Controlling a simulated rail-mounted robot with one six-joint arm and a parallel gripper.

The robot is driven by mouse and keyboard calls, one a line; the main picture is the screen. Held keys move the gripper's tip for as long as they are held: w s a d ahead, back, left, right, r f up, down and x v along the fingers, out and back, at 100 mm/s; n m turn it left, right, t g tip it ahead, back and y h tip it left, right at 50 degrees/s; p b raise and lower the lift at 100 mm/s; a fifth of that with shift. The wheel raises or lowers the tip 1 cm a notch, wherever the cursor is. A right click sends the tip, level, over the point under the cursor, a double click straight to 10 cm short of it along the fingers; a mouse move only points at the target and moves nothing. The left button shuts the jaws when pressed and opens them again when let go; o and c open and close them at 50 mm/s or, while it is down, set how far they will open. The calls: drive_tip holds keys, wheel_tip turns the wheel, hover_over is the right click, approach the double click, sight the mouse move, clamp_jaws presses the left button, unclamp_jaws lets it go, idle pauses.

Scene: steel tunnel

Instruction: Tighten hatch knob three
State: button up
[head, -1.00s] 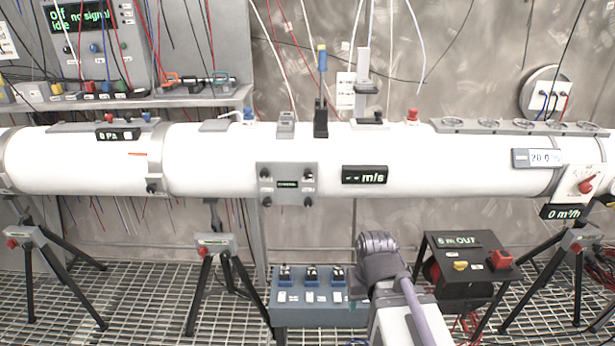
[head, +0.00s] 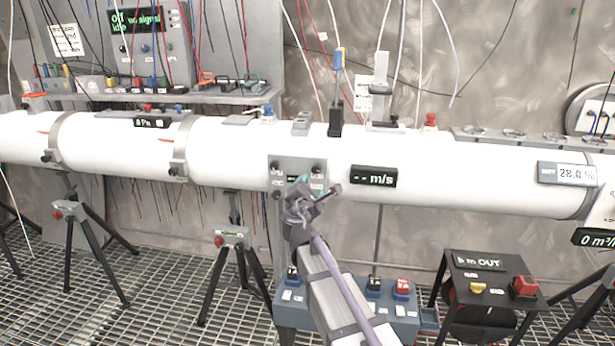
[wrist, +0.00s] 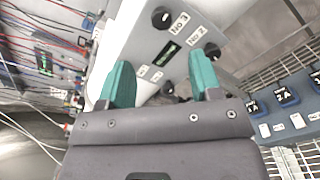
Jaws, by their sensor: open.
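The grey hatch plate (head: 288,163) sits on the front of the white pipe, with black knobs at its corners. In the wrist view, the label "No.3" is beside the upper black knob (wrist: 161,17), and "No.2" is beside another knob (wrist: 211,50). A further dark knob (wrist: 168,88) shows low between the fingers. My gripper (head: 314,190) is in front of the plate's lower right part and hides some of it. In the wrist view, my gripper (wrist: 160,66) has its teal fingers apart, with nothing held between them.
A blue switch box (head: 400,308) and a black "OUT" box (head: 490,280) stand below the pipe. A black display (head: 373,177) is right of the hatch. A shelf (head: 200,97) with wires is at upper left. Tripods support the pipe.

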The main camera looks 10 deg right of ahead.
sight(316, 170)
drive_tip(key=x, duration=1.1)
drive_tip(key=shift+f, duration=0.1)
drive_tip(key=shift+d, duration=0.1)
drive_tip(key=shift+c, duration=0.4)
drive_tip(key=c, duration=0.9)
drive_tip(key=shift+o, duration=0.2)
